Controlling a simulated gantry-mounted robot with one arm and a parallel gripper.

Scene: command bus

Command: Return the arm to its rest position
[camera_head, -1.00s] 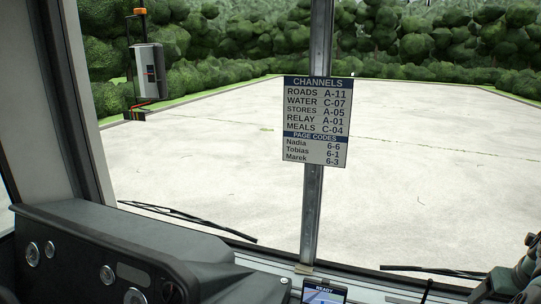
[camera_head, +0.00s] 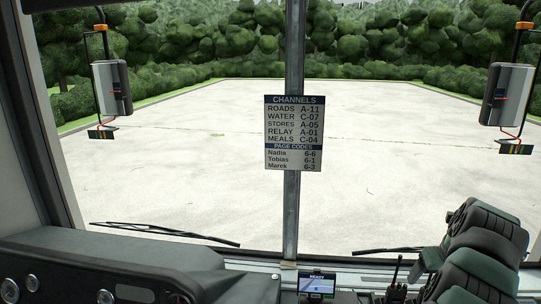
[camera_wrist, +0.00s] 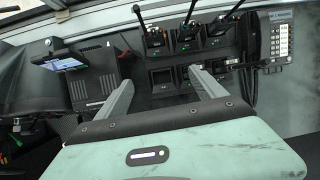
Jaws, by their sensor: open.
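My gripper (camera_wrist: 160,78) shows in the wrist view with its two grey fingers wide apart and nothing between them. Its fingers point toward a dark dashboard console. Part of my arm (camera_head: 475,255), green and black, stands folded at the lower right of the head view. My gripper's fingers cannot be made out in the head view.
Several handheld radios with antennas, one a radio (camera_wrist: 155,42), stand upright in the console beyond the fingers. A small screen (camera_wrist: 60,62) is at left, a keypad panel (camera_wrist: 282,40) at right. A channel sign (camera_head: 294,133) hangs on the windscreen post (camera_head: 292,215).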

